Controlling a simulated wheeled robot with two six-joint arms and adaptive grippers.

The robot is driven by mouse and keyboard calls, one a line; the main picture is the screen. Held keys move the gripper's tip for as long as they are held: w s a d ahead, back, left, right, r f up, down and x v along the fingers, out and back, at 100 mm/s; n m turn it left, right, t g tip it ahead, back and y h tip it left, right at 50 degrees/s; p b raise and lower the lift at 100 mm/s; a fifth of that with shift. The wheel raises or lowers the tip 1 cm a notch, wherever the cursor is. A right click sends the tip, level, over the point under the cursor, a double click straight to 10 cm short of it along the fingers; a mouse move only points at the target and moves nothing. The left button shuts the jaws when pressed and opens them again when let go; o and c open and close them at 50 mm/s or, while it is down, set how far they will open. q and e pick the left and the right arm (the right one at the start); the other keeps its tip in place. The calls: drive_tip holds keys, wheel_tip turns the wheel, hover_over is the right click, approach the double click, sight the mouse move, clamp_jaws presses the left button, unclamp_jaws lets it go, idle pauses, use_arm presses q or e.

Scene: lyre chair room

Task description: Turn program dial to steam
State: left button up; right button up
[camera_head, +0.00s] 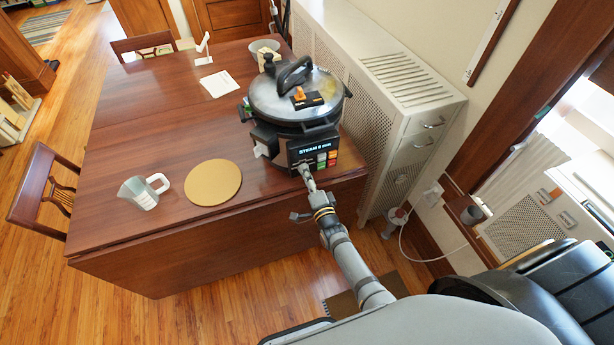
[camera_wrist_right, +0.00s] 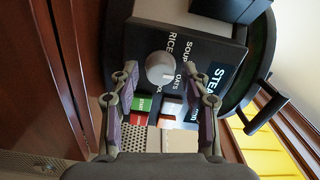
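The pressure cooker (camera_head: 295,100) stands upright near the table's right edge, lid on, its control panel facing me. Its display (camera_head: 315,147) reads STEAM with a time too small to read surely. The round grey program dial (camera_wrist_right: 160,67) shows in the right wrist view, ringed by labels such as SOUP, RICE and OATS. My right gripper (camera_wrist_right: 160,74) is open, a finger on each side of the dial, with gaps visible. In the head view my right gripper (camera_head: 307,178) is at the panel and covers the dial. My left gripper is out of view.
The wooden table (camera_head: 150,120) also bears a round tan board (camera_head: 213,182), a measuring jug (camera_head: 142,192), a white card (camera_head: 218,84) and a bowl (camera_head: 265,46). A perforated radiator cover (camera_head: 380,85) stands close on the right. Coloured buttons (camera_wrist_right: 140,110) lie beside the dial.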

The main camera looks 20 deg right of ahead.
drive_tip(key=shift+s, duration=0.1)
drive_tip(key=s, duration=1.1)
drive_tip(key=shift+s+d, duration=0.25)
drive_tip(key=shift+s, duration=0.15)
drive_tip(key=s+d+f+n+g, duration=0.2)
drive_tip(key=s+f+n+g, duration=0.4)
drive_tip(key=f, duration=0.7)
drive_tip(key=s+d+f+n+g, duration=0.25)
drive_tip(key=s+f, duration=0.55)
drive_tip(key=f, duration=0.5)
drive_tip(key=s+d+f+n+g, duration=0.2)
drive_tip(key=s+f, duration=0.1)
drive_tip(key=s, duration=0.4)
drive_tip(key=s+d+f+n+g+h, duration=0.1)
drive_tip(key=s+f+n+g, duration=0.2)
drive_tip(key=s, duration=0.4)
drive_tip(key=s+d+f+n+g, duration=0.2)
drive_tip(key=s+f+g, duration=0.1)
drive_tip(key=s, duration=0.4)
drive_tip(key=shift+d+f+n, duration=0.25)
drive_tip(key=shift+d+f, duration=0.1)
drive_tip(key=shift+f, duration=0.4)
